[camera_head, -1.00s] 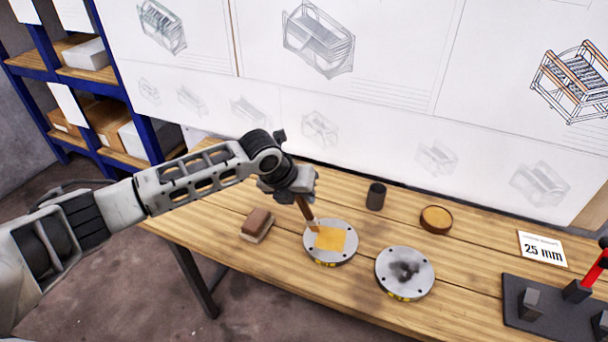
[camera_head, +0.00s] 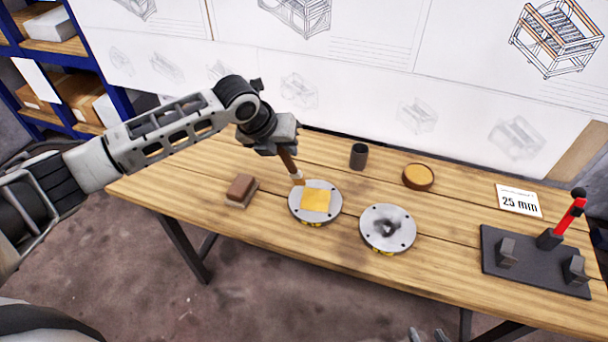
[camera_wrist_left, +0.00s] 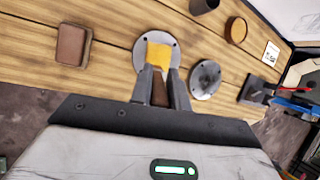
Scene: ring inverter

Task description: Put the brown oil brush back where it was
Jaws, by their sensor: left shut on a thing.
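My left gripper (camera_head: 285,146) is shut on the brown oil brush (camera_head: 290,166), held tilted with its bristle end down. The bristle end is at the upper left edge of a round metal disc (camera_head: 325,215) with a yellow square patch on it; I cannot tell whether it touches. In the left wrist view the brush handle (camera_wrist_left: 160,92) sits between the fingers, with the disc (camera_wrist_left: 172,46) just beyond. A dark open cup (camera_head: 358,156) and a shallow round bowl with yellow contents (camera_head: 418,177) stand behind the discs.
A second disc (camera_head: 388,228) with a dark smudge lies to the right. A brown block (camera_head: 241,190) lies to the left.

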